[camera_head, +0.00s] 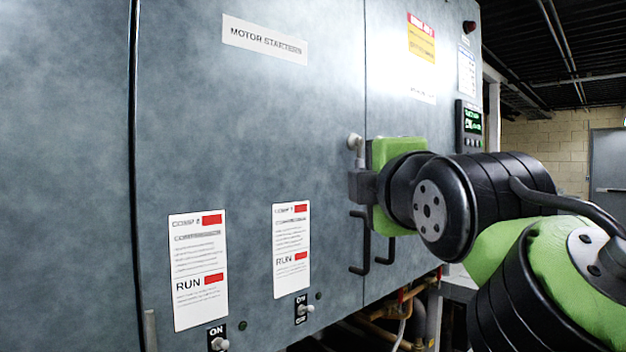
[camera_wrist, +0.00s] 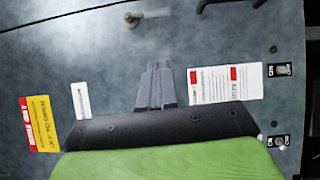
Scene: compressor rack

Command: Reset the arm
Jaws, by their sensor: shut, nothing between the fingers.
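My arm reaches in from the right in the camera_head view. My gripper (camera_head: 357,186) is in front of the blue-grey cabinet, near the seam between two door panels. In the wrist view the dark grey fingers of my gripper (camera_wrist: 158,68) are together, with nothing between them. They point along the cabinet face in that view. I cannot tell the exact gap to the panel; no contact shows.
A round-ended latch (camera_head: 355,146) is just above my gripper, and black handles (camera_head: 359,245) hang below it. Toggle switches (camera_head: 302,309) (camera_head: 218,343) sit under the white RUN labels (camera_head: 291,250). A control display (camera_head: 470,127) is at the right. Pipes (camera_head: 385,318) run below the cabinet.

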